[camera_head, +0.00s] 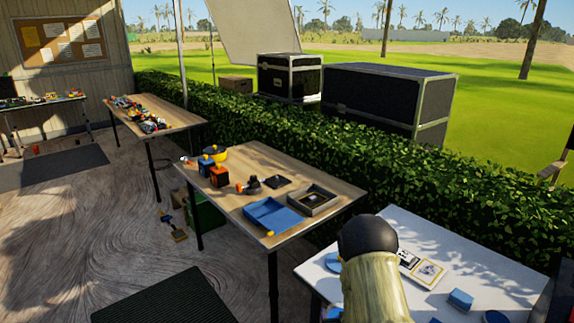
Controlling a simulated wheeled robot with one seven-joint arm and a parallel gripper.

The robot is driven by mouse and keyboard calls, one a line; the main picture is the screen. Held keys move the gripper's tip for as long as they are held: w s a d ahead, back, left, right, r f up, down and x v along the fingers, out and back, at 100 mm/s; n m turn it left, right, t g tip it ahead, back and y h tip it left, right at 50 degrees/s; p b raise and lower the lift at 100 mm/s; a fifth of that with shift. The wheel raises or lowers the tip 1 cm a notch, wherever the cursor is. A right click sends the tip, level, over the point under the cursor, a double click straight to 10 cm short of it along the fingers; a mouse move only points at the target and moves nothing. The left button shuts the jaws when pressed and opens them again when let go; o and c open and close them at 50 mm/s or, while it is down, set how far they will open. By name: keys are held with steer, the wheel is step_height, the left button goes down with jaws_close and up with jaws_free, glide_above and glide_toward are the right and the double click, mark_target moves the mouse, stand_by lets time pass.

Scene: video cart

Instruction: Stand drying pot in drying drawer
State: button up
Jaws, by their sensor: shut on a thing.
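I cannot pick out a drying pot for certain in this view. A blue open tray (262,212) lies at the front of the middle wooden table, and a grey open box (326,207) stands to its right. I cannot tell whether either is the drying drawer. A rounded black end (367,236) on a khaki length, probably part of my arm, rises at the bottom right in front of the white table. My gripper's fingers do not show, nor does anything held in them.
The middle wooden table (236,190) also carries orange and black blocks (220,175), a yellow and black round item (214,153) and small dark parts. The white table (470,262) holds cards (429,273) and a blue block (460,299). A hedge (440,190) runs behind. Floor at left is mostly open.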

steer(key=shift+p+v, duration=1.15)
steer(key=shift+p, duration=0.45)
steer(key=shift+f, duration=0.1)
steer(key=s+f, duration=0.4)
steer(key=f, duration=0.1)
steer(key=shift+s+f, duration=0.2)
steer(key=shift+f, duration=0.1)
